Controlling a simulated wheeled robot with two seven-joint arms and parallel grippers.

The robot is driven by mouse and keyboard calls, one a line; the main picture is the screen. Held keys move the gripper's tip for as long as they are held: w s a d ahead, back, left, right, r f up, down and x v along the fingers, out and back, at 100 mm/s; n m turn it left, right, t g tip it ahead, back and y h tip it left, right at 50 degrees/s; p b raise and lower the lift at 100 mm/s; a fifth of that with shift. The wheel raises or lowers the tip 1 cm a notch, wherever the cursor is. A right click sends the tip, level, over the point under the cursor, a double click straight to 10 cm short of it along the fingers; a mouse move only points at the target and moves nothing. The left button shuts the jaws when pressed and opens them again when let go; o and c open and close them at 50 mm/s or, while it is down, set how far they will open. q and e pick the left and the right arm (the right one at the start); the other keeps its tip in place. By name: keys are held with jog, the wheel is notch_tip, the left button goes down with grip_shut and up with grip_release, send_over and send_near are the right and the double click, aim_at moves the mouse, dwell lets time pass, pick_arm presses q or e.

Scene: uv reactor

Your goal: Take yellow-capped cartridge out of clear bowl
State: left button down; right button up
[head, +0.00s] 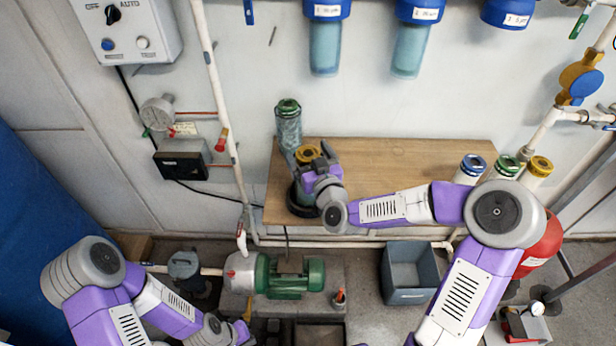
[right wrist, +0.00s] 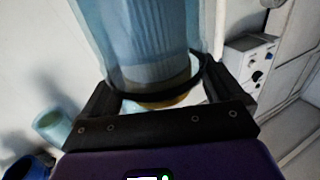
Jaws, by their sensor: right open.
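The yellow cap (head: 307,153) of a cartridge shows at the left part of the wooden bench. In the right wrist view, the yellow cap (right wrist: 165,103) sits at the mouth of the clear bluish bowl (right wrist: 92,25), and the pleated cartridge body (right wrist: 155,45) shows through its wall. My right gripper (head: 310,172) is at the cap and hides much of the bowl in the head view. Its fingers (right wrist: 160,95) are apart, either side of the cap and rim; contact is unclear. My left gripper (head: 242,332) is low near the floor, and its jaws are unclear.
A green-capped cylinder (head: 288,125) stands just behind my right gripper. The wooden bench (head: 400,165) is clear at its middle. Blue-, green- and yellow-capped cartridges (head: 505,168) stand at right. A grey bin (head: 410,290) and a green pump (head: 290,277) are below. Blue-headed filter housings (head: 327,10) hang above.

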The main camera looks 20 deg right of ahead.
jog(key=c, duration=1.4)
jog(key=shift+r, duration=0.1)
jog(key=shift+c, duration=0.2)
notch_tip(320, 180, up, 18)
jog(key=p, duration=0.5)
